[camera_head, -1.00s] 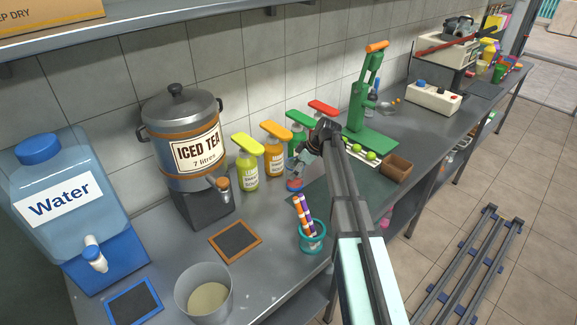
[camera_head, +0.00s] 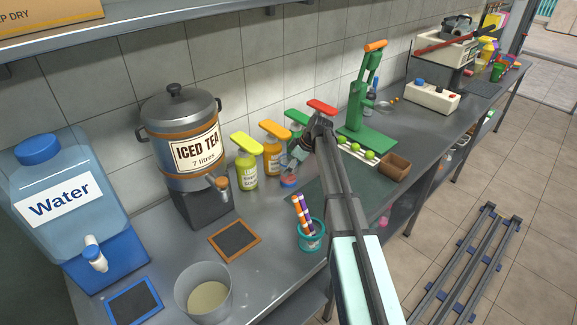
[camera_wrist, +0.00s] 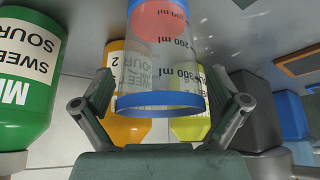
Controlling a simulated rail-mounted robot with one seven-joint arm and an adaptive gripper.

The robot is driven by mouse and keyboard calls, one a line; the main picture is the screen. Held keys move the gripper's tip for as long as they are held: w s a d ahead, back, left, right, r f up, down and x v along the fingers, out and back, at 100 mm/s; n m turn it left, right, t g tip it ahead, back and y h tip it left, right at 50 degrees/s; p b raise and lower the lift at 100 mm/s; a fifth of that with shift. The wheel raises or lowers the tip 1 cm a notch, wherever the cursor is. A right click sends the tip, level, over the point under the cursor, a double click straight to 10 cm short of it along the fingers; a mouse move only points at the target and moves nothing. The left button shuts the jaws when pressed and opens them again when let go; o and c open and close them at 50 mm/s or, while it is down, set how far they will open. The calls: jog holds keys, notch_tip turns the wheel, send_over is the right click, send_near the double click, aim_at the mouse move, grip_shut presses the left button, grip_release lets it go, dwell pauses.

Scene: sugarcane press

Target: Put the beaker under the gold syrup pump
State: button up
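The clear beaker (camera_wrist: 160,55), with blue bands, ml marks and a red disc at its far end, sits between the fingers of my gripper (camera_wrist: 160,95) in the wrist view. The fingers appear shut on it. In the head view my gripper (camera_head: 304,150) is above the counter, and the beaker's blue-and-red lower end (camera_head: 288,181) shows below it. The amber-orange pump bottle (camera_head: 272,158), the closest to gold, stands just behind and left of the beaker. Its orange pump head (camera_head: 274,131) faces the front. I cannot tell whether the beaker touches the counter.
A yellow-green pump bottle (camera_head: 247,175) stands left of the amber one, and a green pump (camera_head: 297,117) and red pump (camera_head: 321,106) right. A teal cup of markers (camera_head: 311,239) stands in front. The iced tea dispenser (camera_head: 184,140) is left.

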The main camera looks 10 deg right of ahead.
jog(key=b+v, duration=0.2)
jog(key=v, duration=1)
